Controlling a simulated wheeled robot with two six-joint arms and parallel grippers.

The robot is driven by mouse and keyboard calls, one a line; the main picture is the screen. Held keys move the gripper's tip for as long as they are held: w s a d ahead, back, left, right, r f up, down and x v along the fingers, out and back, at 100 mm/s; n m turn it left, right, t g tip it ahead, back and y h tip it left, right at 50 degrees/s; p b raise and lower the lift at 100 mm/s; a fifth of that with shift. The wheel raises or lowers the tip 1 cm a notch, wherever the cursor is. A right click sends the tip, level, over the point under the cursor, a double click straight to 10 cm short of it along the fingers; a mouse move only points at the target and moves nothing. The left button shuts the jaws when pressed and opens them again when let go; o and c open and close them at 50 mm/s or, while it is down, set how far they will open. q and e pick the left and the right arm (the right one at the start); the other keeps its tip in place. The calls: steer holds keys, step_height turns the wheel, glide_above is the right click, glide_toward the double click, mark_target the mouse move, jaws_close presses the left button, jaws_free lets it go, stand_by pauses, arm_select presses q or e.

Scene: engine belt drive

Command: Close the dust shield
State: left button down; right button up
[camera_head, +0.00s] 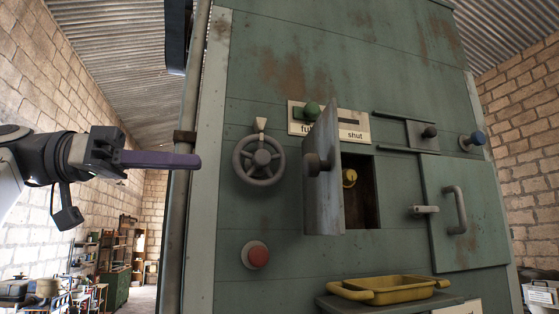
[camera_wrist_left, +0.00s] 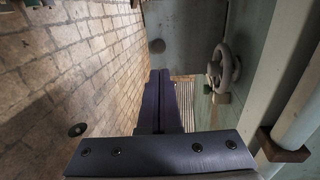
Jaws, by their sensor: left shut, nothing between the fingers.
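A small grey-green hinged door (camera_head: 322,185) with a dark round knob (camera_head: 314,165) stands swung out from a square opening (camera_head: 361,190) in the green machine front. A yellow knob (camera_head: 349,177) shows inside the opening. Above right, a small plate (camera_head: 421,135) with a dark knob sits between two rails. No label marks either one as the dust shield. My right gripper is not in view.
A vertical pipe (camera_head: 181,220) runs near my fingertips.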

mark_target(304, 167)
arm_select(q)
steer(key=d+p, duration=0.1)
steer(key=d, duration=0.3)
steer(key=w+d, duration=0.1)
steer(key=d, duration=0.3)
steer(key=w+d+p, duration=0.1)
steer(key=d, duration=0.3)
steer(key=shift+d+r+p, duration=0.15)
steer(key=shift+d+p, duration=0.15)
steer(key=shift+d, duration=0.05)
steer(key=shift+w+d, duration=0.15)
steer(key=shift+d, duration=0.3)
steer(key=shift+f, duration=0.2)
